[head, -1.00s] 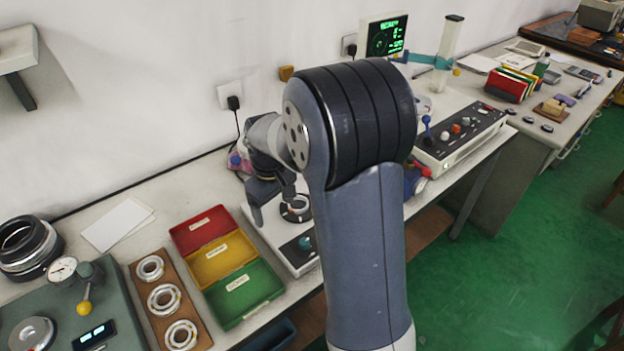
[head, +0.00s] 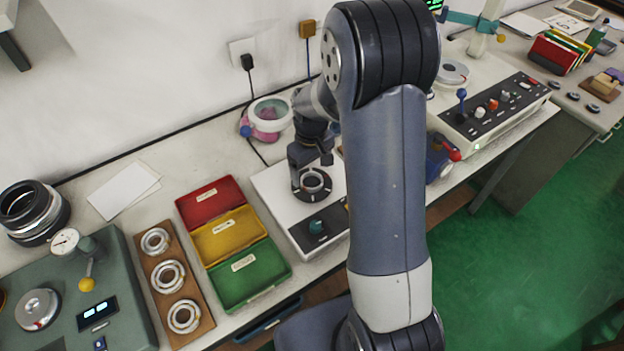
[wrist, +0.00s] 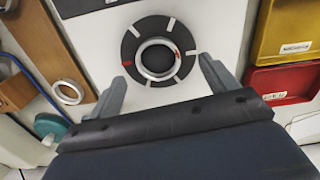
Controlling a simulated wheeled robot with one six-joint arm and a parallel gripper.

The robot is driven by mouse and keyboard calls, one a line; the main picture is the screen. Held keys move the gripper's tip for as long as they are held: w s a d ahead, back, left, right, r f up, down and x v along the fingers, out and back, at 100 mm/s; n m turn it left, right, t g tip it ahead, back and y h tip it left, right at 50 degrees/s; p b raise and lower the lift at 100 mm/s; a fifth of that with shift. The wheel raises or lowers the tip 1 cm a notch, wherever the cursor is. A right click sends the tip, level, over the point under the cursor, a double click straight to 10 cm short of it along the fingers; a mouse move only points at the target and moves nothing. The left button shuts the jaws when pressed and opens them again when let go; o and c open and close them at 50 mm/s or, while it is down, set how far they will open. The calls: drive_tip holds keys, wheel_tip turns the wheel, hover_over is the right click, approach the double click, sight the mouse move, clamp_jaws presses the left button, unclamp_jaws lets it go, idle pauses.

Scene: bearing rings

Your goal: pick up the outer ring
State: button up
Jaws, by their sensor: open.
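A silver outer ring (wrist: 159,59) sits on a round black disc with white and red marks (wrist: 130,46) on a white device. In the head view the ring (head: 313,181) shows on the disc, just below my gripper (head: 309,168). In the wrist view my gripper (wrist: 163,75) is open, with one finger to each side of the ring's lower part. I cannot tell how far the fingers are above the disc.
Red, yellow and green trays (head: 211,195) lie left of the white device (head: 270,185). A wooden board (head: 195,295) with several rings is farther left. A magnifier (head: 270,113) stands behind, and a console (head: 500,120) is at right.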

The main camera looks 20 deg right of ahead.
drive_tip(key=shift+d+f+p, duration=0.2)
drive_tip(key=shift+f+p, duration=0.15)
drive_tip(key=shift+f, duration=1.6)
drive_tip(key=c, duration=1.2)
wheel_tip(320, 180, up, 10)
drive_tip(key=f+b, duration=0.1)
wheel_tip(320, 180, up, 6)
drive_tip(key=p, duration=0.4)
hover_over(313, 183)
